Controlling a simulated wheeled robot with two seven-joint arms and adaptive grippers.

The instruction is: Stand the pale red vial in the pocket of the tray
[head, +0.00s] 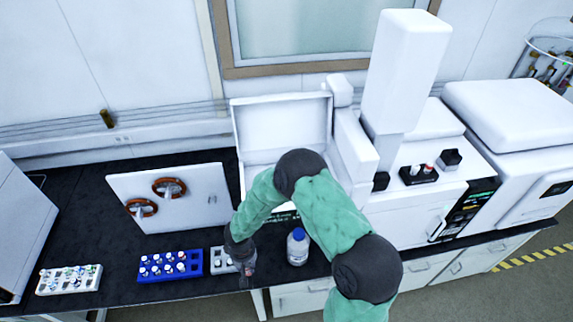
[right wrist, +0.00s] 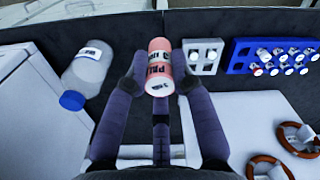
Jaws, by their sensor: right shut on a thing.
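The pale red vial (right wrist: 159,68) has dark lettering and a white end. In the right wrist view it lies between the two fingers of my right gripper (right wrist: 160,88), which is shut on it. The small light grey tray (right wrist: 187,87) with square pockets is just right of the vial in that view, apart from it. In the head view my right gripper (head: 246,274) is beside the right end of the grey tray (head: 216,268), and the vial cannot be made out there. My left gripper is not in view.
A blue rack (head: 142,277) of vials stands left of the grey tray, and a white rack (head: 42,290) farther left. A blue-capped bottle (head: 297,248) stands right of my gripper. A white panel with brown rings (head: 205,190) is behind. Dark bench lies clear between the racks.

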